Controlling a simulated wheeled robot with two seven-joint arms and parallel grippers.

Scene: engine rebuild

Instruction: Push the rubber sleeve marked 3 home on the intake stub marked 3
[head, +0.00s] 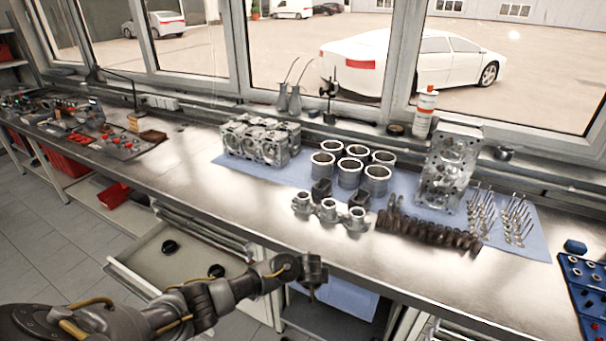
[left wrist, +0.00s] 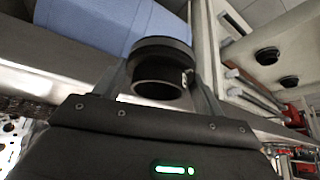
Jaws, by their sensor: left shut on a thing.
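In the head view I cannot clearly make out the sleeve at the gripper. The grey intake piece (head: 328,211) with three round, upward stubs sits near the bench's front edge, above and apart from the gripper. The stub numbers are too small to read. My right gripper is not in view.
Two more black sleeves (head: 170,247) lie in the open drawer (head: 150,268). Cylinder liners (head: 349,172), an engine block (head: 262,140), a camshaft-like row (head: 428,233) and a cylinder head (head: 450,165) crowd the blue mat. Bare bench (head: 215,190) lies left of the intake.

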